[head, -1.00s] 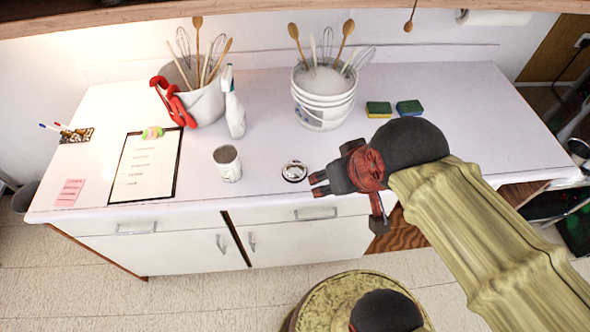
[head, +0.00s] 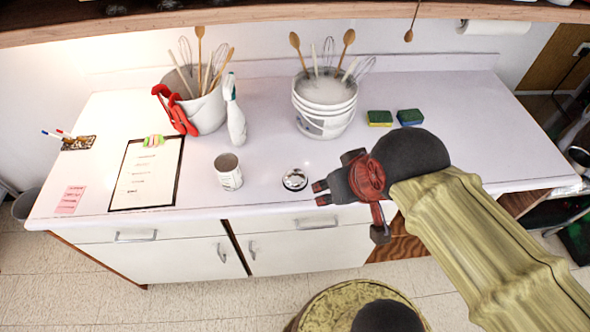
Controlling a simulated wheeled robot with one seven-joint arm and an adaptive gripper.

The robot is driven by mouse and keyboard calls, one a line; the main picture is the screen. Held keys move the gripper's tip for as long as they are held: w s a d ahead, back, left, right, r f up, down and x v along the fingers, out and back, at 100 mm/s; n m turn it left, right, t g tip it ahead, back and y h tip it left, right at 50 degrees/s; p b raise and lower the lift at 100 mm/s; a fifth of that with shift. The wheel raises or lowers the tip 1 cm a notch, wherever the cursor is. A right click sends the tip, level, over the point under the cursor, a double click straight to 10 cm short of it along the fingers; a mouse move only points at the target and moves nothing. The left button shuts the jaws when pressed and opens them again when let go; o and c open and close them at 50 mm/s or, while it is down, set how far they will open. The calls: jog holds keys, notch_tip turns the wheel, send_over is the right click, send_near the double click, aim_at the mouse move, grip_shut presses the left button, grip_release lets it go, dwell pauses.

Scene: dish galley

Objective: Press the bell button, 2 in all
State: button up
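The bell (head: 295,180) is a small, round, silver counter bell with a dark base, standing upright near the front edge of the white counter. Its top button is too small to make out clearly. My gripper (head: 321,193), dark grey with a red joint, reaches in from the right. Its fingertips point left, close to the right side of the bell and apart from it in the picture. Nothing shows between the fingers, and whether they are fully closed is too small to tell.
A can (head: 228,172) stands left of the bell. Behind are a white bucket (head: 325,108) of utensils, a spray bottle (head: 235,115) and sponges (head: 380,118). A clipboard (head: 147,174) lies at left. The counter (head: 270,140) behind the bell is clear.

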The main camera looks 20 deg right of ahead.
grip_shut()
dwell(1.5)
